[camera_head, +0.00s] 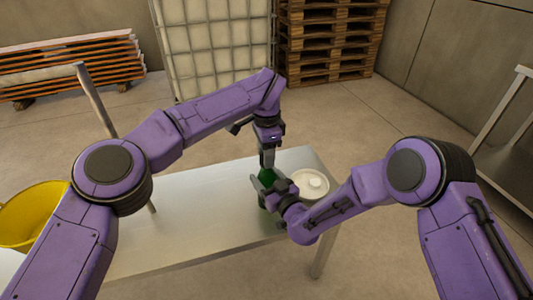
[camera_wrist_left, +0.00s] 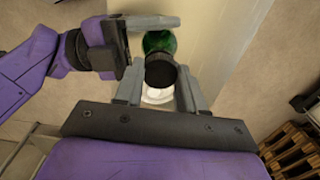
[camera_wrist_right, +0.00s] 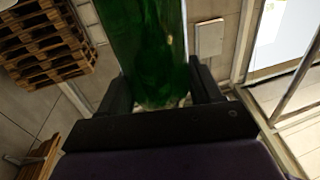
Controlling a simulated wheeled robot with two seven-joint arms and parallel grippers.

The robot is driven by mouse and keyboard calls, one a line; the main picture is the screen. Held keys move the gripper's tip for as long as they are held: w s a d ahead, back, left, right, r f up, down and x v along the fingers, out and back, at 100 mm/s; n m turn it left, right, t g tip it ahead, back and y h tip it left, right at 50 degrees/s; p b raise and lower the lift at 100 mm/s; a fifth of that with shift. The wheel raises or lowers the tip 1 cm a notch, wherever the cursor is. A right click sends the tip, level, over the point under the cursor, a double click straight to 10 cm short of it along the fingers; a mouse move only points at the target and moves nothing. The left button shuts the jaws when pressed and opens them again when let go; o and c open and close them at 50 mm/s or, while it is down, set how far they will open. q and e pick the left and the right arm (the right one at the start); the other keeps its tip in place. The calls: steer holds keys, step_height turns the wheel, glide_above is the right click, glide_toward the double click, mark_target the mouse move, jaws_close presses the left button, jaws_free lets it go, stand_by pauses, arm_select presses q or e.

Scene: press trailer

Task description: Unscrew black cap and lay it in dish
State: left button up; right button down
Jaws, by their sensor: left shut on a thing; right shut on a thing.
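A green bottle (camera_head: 268,175) is at the table's far part, partly hidden by my grippers. It shows large in the right wrist view (camera_wrist_right: 147,45), where my right gripper (camera_wrist_right: 163,88) is shut on its body. The black cap (camera_wrist_left: 160,71) is at the bottle's end in the left wrist view. My left gripper (camera_head: 267,157) comes from above, its fingers shut on the cap. The cap and the green bottle (camera_wrist_left: 160,42) appear in line; I cannot tell whether the thread is loose. The white round dish (camera_head: 300,193) is right of the bottle, with a small white raised shape in it.
The metal table (camera_head: 180,222) is bare to the left of the bottle. A yellow bucket (camera_head: 32,215) is at the left. Wooden pallets (camera_head: 330,40) and a white caged tank (camera_head: 215,48) stand behind. My right forearm passes close to the dish.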

arm_select(q)
steer(key=shift+r, duration=0.2)
stand_by(0.4)
steer(key=shift+r, duration=0.95)
steer(key=shift+r, duration=2)
arm_select(e)
steer(key=shift+c, duration=0.6)
jaws_free()
